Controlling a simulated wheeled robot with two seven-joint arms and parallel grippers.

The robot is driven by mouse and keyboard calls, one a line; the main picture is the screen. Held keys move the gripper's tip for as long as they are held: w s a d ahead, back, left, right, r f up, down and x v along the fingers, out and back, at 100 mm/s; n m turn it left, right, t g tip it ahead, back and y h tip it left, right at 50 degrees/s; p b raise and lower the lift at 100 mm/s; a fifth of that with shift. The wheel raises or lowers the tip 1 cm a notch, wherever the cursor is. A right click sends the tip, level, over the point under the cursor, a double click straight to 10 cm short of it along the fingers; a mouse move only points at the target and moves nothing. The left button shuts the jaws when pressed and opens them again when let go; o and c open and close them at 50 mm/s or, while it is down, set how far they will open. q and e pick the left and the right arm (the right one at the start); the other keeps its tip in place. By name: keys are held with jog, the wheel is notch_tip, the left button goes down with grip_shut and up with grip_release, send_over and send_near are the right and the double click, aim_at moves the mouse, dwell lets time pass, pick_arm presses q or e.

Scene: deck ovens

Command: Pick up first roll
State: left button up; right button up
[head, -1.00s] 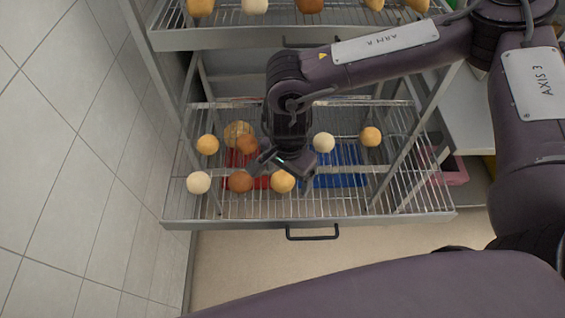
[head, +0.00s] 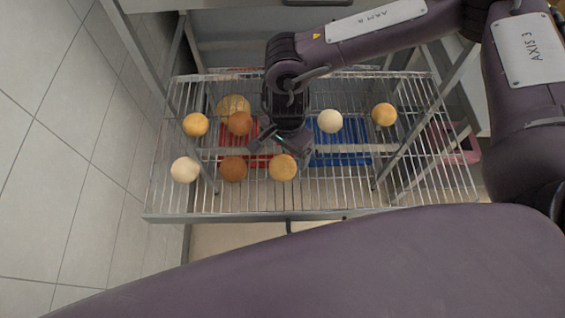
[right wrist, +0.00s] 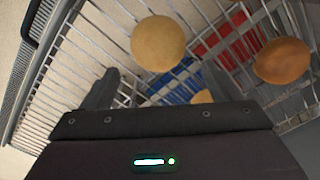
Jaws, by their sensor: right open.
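Several round rolls lie on a wire rack shelf (head: 420,180). The front row has a pale roll (head: 185,169), a brown roll (head: 233,168) and a golden roll (head: 283,167). Behind are a golden roll (head: 195,124), a brown roll (head: 239,123), a pale roll (head: 330,120) and another golden roll (head: 384,114). My right gripper (head: 281,148) is open and empty, just behind and above the front golden roll. In the right wrist view, a golden roll (right wrist: 158,43) lies beyond the gap between the open fingers (right wrist: 158,85), with a brown roll (right wrist: 283,60) to the right. My left gripper is out of view.
A red crate (head: 262,150) and a blue crate (head: 342,140) show through the wires. Rack posts stand at both sides, and a tiled wall (head: 60,160) is on the left.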

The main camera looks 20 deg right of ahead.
aim_at(285, 160)
jog(key=f+p, duration=0.1)
jog(key=f, duration=0.1)
jog(key=f+p, duration=0.1)
jog(key=f, duration=0.1)
jog(key=shift+s+a+f, duration=0.15)
jog(key=shift+s+f, duration=0.05)
jog(key=shift+f, duration=0.3)
jog(key=shift+r, duration=0.1)
jog(key=c, duration=1)
